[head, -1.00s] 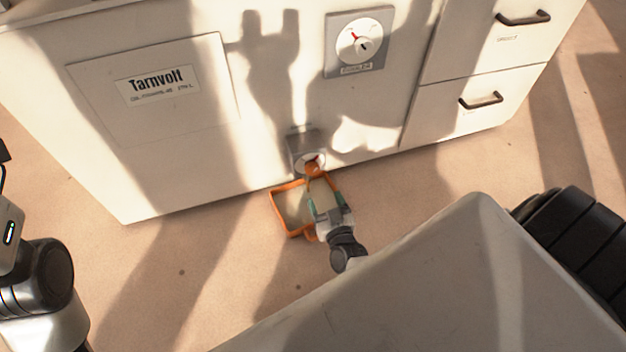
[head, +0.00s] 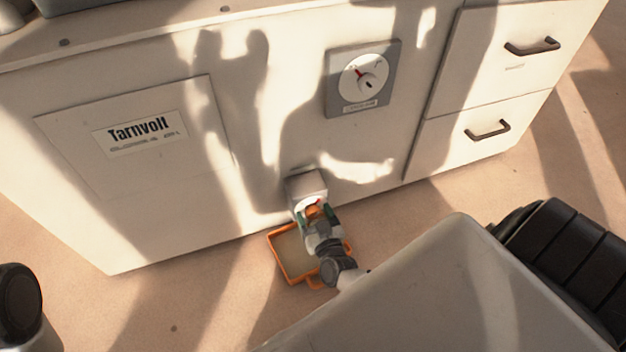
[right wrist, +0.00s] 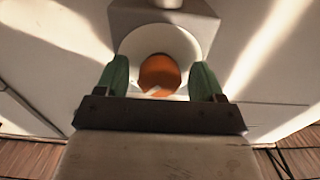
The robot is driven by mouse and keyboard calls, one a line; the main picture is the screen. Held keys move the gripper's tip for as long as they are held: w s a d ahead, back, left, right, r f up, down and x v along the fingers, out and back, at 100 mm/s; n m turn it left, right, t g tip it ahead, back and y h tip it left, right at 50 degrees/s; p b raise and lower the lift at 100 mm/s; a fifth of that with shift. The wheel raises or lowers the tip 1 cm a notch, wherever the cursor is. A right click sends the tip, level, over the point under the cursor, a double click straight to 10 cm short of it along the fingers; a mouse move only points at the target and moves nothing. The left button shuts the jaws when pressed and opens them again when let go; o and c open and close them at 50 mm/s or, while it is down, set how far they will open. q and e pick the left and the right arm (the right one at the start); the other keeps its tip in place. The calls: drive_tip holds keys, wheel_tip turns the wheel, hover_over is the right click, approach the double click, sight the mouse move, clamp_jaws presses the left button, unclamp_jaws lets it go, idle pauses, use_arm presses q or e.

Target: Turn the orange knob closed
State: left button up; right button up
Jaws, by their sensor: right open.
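The orange knob (right wrist: 160,74) sits on a white round plate on a grey box (head: 306,184) low on the cabinet front. It also shows in the head view (head: 313,211), partly covered by my gripper. My right gripper (head: 314,213) is open, its green fingertips on either side of the knob. In the right wrist view the gripper (right wrist: 161,80) has one finger left and one right of the knob, with a small gap showing at each side. My left gripper is out of view.
An orange-rimmed tray (head: 283,262) lies on the floor under the knob. A round dial (head: 363,77) is on the cabinet above. Drawers with dark handles (head: 487,129) are at the right. Open floor lies to the left.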

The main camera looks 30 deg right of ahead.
drive_tip(key=c, duration=0.9)
